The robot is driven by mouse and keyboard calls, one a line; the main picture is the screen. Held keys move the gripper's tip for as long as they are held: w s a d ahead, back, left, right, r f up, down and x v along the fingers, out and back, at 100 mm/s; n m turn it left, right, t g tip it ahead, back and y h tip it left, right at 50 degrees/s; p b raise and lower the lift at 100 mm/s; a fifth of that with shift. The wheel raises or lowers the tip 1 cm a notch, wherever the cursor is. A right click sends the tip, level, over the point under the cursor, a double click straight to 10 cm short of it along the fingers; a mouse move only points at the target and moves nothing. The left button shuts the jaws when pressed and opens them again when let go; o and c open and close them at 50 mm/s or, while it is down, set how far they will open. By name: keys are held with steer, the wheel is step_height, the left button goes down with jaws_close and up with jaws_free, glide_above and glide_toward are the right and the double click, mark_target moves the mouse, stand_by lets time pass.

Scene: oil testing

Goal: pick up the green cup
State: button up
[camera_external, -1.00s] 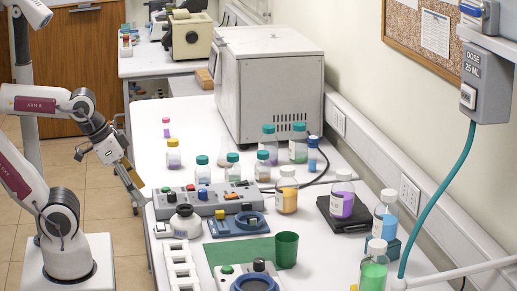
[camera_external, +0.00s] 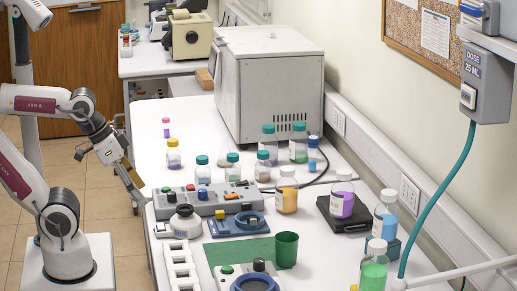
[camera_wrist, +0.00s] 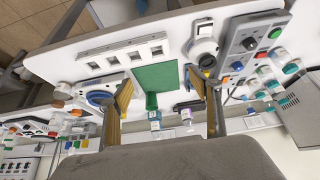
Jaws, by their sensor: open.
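The green cup (camera_external: 286,250) stands upright on the white bench at the right end of a flat green mat (camera_external: 238,256). In the wrist view, the cup (camera_wrist: 151,102) shows small below the mat (camera_wrist: 155,78), between my two yellowish fingers. My gripper (camera_external: 133,180) is open and empty. It hangs at the left edge of the bench, well to the left of the cup and higher up.
A control box with knobs (camera_external: 205,199), a blue-ringed device (camera_external: 237,224) and a white slotted rack (camera_external: 180,268) lie around the mat. Several bottles stand nearby, including a yellow one (camera_external: 287,196) behind the cup and a green one (camera_external: 374,270) to its right.

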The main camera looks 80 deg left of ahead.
steer(key=shift+c, duration=0.3)
stand_by(0.5)
steer(key=w+a+m+t+y, duration=0.15)
steer(key=w+a, duration=0.25)
steer(key=w, duration=0.8)
steer(key=w+a+m+t, duration=0.2)
steer(key=w+a+t, duration=0.15)
steer(key=w, duration=0.95)
steer(key=w+d+f+m+h, duration=0.1)
steer(key=w+d+f+h, duration=0.1)
steer(key=d+f+h, duration=0.1)
steer(key=w+d+f+m+h, duration=0.2)
steer(key=d+f+h, duration=0.1)
steer(key=f+h, duration=0.1)
steer(key=w+d+f+m+h, duration=0.2)
steer(key=d+f+h, duration=0.1)
steer(key=f, duration=0.1)
steer(key=shift+w+d+f+h, duration=0.15)
steer(key=shift+d+f+h, duration=0.1)
steer(key=shift+d, duration=0.05)
steer(key=shift+s+d+f+m+g+h, duration=0.3)
steer(key=shift+s+d+g+h, duration=0.1)
steer(key=shift+s+d, duration=0.1)
steer(key=shift+w+d, duration=0.1)
steer(key=shift+w, duration=0.05)
